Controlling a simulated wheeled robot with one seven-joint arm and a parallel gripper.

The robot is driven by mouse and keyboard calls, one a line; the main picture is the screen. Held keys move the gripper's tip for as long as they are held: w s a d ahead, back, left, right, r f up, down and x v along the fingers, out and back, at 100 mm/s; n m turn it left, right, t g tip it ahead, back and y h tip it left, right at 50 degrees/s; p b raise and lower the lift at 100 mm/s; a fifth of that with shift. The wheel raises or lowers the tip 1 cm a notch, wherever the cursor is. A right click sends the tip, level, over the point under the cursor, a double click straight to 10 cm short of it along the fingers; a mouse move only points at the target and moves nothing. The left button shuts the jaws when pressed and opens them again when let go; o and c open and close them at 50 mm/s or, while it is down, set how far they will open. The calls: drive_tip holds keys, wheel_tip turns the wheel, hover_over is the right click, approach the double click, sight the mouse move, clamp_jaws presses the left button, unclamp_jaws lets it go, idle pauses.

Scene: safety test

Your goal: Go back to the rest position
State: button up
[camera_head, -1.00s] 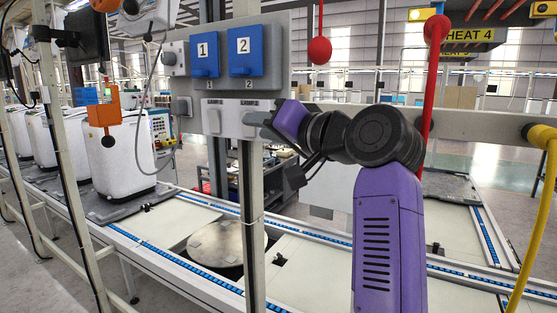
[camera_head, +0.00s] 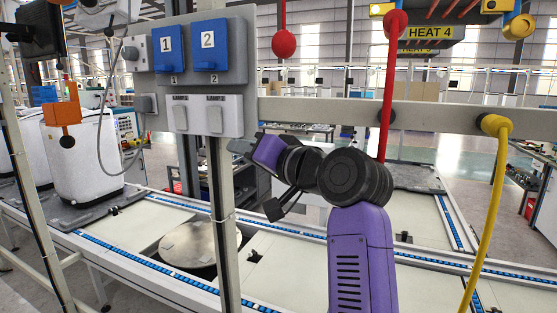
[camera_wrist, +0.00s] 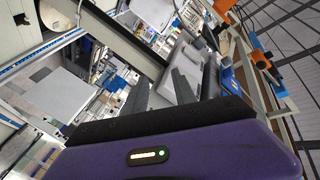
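My gripper (camera_head: 240,147) is at the end of my purple and black arm. In the head view it shows just right of and below the lower white switch plate (camera_head: 208,116), with no clear contact. In the wrist view my two grey fingers (camera_wrist: 160,92) stand apart with nothing visible between them. The panel's blue switches, number 1 (camera_head: 168,49) and number 2 (camera_head: 209,47), are above the plate.
A metal post (camera_head: 225,240) and a horizontal rail (camera_head: 330,112) are close by. A red ball (camera_head: 284,44), a red cable (camera_head: 388,90) and a yellow cable (camera_head: 490,210) hang near the arm. A conveyor with a round plate (camera_head: 188,245) lies below.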

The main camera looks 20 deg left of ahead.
drive_tip(key=w+d+r+m+t+h, duration=0.1)
drive_tip(key=w+d+r+t, duration=0.1)
drive_tip(key=d+t, duration=0.45)
drive_tip(key=s+d+f+m+t+h+b, duration=0.15)
drive_tip(key=s+d+f+h, duration=0.35)
drive_tip(key=d+f, duration=0.7)
drive_tip(key=s+d+f+m+t+h+b, duration=0.1)
drive_tip(key=s+d+f+t+h, duration=0.15)
drive_tip(key=s+d+f, duration=0.7)
drive_tip(key=s+d+f+g+h+b, duration=0.1)
drive_tip(key=s+d+f+h, duration=0.1)
drive_tip(key=s+d+f, duration=0.3)
drive_tip(key=s+d+f+g+h+b, duration=0.1)
drive_tip(key=s+d+f, duration=0.4)
drive_tip(key=s+f, duration=0.5)
drive_tip(key=s+d+f+g+h+b, duration=0.1)
drive_tip(key=s+d+f, duration=0.5)
drive_tip(key=s, duration=1.4)
wheel_tip(320, 180, down, 3)
drive_tip(key=shift+s+r+g+h, duration=0.15)
drive_tip(key=shift+s+g+h, duration=0.15)
drive_tip(key=shift+g+h, duration=0.75)
drive_tip(key=shift+m, duration=0.25)
